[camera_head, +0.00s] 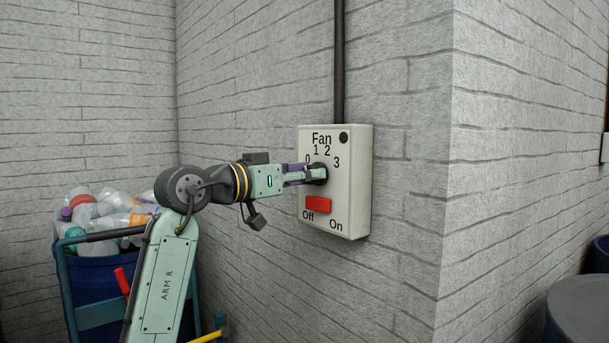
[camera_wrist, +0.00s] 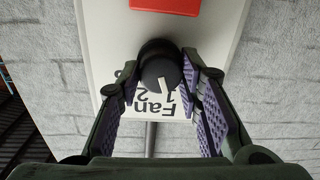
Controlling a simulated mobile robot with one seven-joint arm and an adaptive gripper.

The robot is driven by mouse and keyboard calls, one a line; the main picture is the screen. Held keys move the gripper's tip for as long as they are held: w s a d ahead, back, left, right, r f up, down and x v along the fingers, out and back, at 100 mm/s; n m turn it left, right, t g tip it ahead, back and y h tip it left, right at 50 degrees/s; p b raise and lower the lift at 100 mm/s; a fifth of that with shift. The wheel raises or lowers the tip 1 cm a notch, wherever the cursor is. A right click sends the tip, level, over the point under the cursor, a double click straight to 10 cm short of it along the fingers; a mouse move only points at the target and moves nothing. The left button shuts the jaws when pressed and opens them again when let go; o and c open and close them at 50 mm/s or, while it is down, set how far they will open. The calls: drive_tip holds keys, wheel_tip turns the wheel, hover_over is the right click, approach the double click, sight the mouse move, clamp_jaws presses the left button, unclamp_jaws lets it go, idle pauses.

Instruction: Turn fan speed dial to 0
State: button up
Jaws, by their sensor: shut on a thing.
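The fan control box (camera_head: 350,190) is a pale box on the brick wall, marked "Fan" with 0, 1, 2 and 3 around a black dial. My gripper (camera_head: 314,174) reaches it from the left and is shut on the fan speed dial (camera_head: 322,168). In the wrist view the dial (camera_wrist: 156,60) sits between the two purple-padded fingers of my gripper (camera_wrist: 160,72). Its white pointer mark slants toward the 1, near the gap between 1 and 2.
A red switch (camera_head: 317,205) sits below the dial, with "Off" and "On" labels. A dark pipe (camera_head: 339,60) runs up from the box. A blue bin (camera_head: 95,290) full of bottles stands at the left, and a wall corner is at the right.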

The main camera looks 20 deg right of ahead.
drive_tip(key=c, duration=0.5)
drive_tip(key=shift+n, duration=0.3)
drive_tip(key=shift+w+n+p, duration=0.1)
drive_tip(key=shift+n+p, duration=2.35)
drive_tip(key=shift+n, duration=1.35)
drive_tip(key=o, duration=1.1)
drive_tip(key=shift+o, duration=0.2)
